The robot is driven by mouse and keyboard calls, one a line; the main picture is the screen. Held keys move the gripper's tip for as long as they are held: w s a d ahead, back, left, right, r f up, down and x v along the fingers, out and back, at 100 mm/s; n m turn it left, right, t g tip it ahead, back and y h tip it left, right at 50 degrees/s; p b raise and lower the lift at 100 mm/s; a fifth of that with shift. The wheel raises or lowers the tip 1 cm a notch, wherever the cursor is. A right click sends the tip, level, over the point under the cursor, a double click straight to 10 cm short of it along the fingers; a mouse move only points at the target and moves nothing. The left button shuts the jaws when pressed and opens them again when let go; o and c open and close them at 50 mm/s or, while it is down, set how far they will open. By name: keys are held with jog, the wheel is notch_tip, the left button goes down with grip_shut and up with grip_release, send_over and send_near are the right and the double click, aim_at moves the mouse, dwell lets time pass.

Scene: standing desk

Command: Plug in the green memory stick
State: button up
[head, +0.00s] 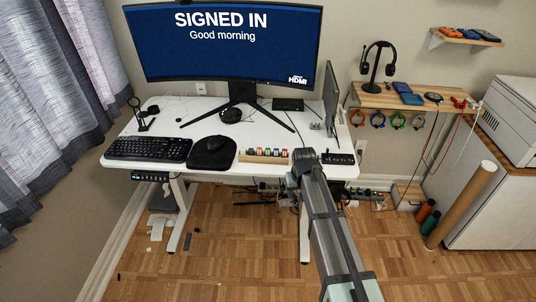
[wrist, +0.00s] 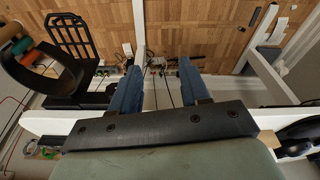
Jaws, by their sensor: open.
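A wooden holder (head: 263,159) with several small coloured sticks stands at the front of the white desk in the head view. The sticks are too small there to tell surely which is the green memory stick. A black panel-like unit (head: 338,159) lies at the desk's front right; its sockets cannot be made out. My gripper (head: 303,158) is at the desk's front edge, between the holder and this unit. In the wrist view its two blue fingers (wrist: 157,68) are apart with nothing between them. My arm hides part of the desk edge.
The white desk (head: 188,115) carries a monitor (head: 225,55), a keyboard (head: 148,148) and a mouse pad (head: 210,160). An upright dark screen (head: 331,98) stands at the right. A side shelf (head: 400,99) holds a headset stand. Cables hang under the desk.

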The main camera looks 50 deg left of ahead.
jog(key=a+r+n, duration=0.3)
jog(key=a+r, duration=1.2)
notch_tip(320, 180, up, 6)
jog(key=n+g+h, duration=0.1)
jog(key=n+h, duration=0.1)
jog(key=n, duration=1)
send_over(268, 148)
notch_tip(268, 148, down, 13)
jog(key=shift+s+f, duration=0.1)
jog(key=shift+f, duration=0.1)
grip_shut()
